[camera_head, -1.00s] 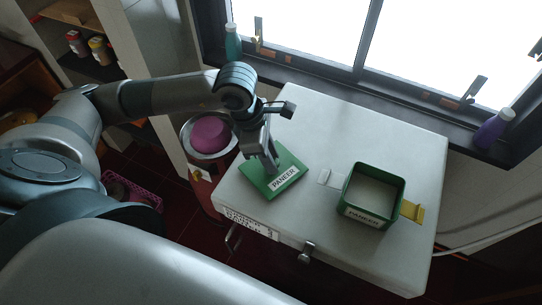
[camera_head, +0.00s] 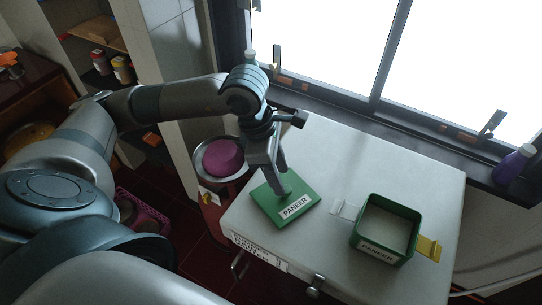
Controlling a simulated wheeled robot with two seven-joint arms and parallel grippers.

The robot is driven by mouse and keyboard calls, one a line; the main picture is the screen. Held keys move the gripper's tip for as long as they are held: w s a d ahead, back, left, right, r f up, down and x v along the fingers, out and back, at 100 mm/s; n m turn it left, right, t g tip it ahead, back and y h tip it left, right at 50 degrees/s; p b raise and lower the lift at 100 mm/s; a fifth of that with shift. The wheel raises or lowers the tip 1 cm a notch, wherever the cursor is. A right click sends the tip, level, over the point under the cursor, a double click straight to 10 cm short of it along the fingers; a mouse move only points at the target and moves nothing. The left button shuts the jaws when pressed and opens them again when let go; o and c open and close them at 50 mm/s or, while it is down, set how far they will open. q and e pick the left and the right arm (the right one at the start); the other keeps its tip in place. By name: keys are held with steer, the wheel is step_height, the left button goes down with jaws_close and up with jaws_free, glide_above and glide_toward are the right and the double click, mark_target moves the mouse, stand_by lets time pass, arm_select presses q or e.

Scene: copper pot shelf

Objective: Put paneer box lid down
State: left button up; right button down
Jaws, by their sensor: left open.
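The green paneer box lid (camera_head: 270,207) with a white PANEER label lies flat on the left part of the white chest top. My left gripper (camera_head: 281,190) points down over the lid, open, with its fingertips at the lid's middle around where a knob may be; the fingers partly hide that spot. The green paneer box (camera_head: 386,229) stands without its lid to the right on the same chest, with pale content inside. My right gripper is not in view.
The white chest top (camera_head: 400,165) is clear behind the box and lid. A yellow piece (camera_head: 428,248) lies right of the box. A purple bowl-like thing (camera_head: 222,157) sits left of the chest. A purple bottle (camera_head: 514,164) stands on the window sill.

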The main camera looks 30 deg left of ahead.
arm_select(q)
steer(key=w+b+v, duration=0.1)
steer(key=b+v, duration=0.1)
steer(key=v, duration=0.5)
steer(key=shift+s+r, duration=0.3)
steer(key=shift+s, duration=0.25)
steer(key=shift+r, duration=0.1)
